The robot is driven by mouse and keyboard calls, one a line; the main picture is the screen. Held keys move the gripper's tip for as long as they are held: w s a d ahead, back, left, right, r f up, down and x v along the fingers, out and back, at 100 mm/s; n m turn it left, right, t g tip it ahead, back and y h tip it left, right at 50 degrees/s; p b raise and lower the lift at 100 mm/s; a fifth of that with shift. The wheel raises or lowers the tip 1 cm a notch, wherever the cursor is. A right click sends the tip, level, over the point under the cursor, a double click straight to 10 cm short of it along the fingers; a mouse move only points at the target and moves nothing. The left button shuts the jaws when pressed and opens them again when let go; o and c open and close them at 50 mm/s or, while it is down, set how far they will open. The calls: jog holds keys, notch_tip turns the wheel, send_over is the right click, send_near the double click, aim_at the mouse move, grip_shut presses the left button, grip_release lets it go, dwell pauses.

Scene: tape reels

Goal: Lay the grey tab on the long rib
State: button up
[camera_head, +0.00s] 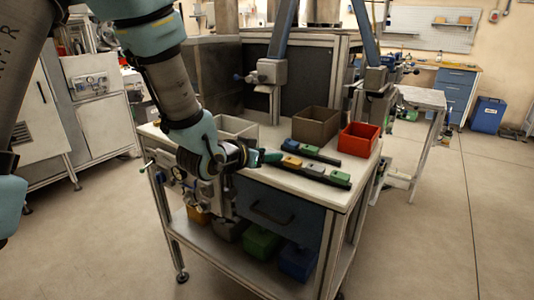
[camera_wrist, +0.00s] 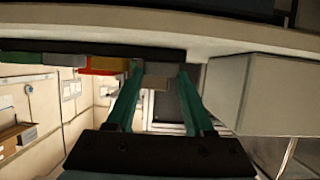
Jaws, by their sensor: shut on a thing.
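My gripper (camera_head: 268,157) is at the left end of the long rib (camera_head: 343,184), the dark front rail on the table. In the wrist view its teal fingers (camera_wrist: 158,88) are shut on a grey tab (camera_wrist: 159,70). The held tab is in line with the long rib (camera_wrist: 100,48) and right up against it; I cannot tell whether it bears on it. The rib carries an orange tab (camera_head: 291,162), another grey tab (camera_head: 314,169) and a green tab (camera_head: 337,177). The orange one is nearest my fingers. The head view hides the held tab.
Behind is a shorter dark rib (camera_head: 334,161) with several coloured tabs. A light grey bin (camera_head: 236,126), a brown bin (camera_head: 316,126) and a red bin (camera_head: 358,139) stand at the back of the table (camera_head: 246,177). The light grey bin is close to my gripper.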

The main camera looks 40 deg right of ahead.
jog(key=shift+f, duration=0.2)
jog(key=o, duration=1)
jog(key=shift+r, duration=0.1)
jog(key=shift+r, duration=0.2)
jog(key=b+v, duration=0.9)
jog(key=v, duration=0.2)
jog(key=shift+a, duration=0.4)
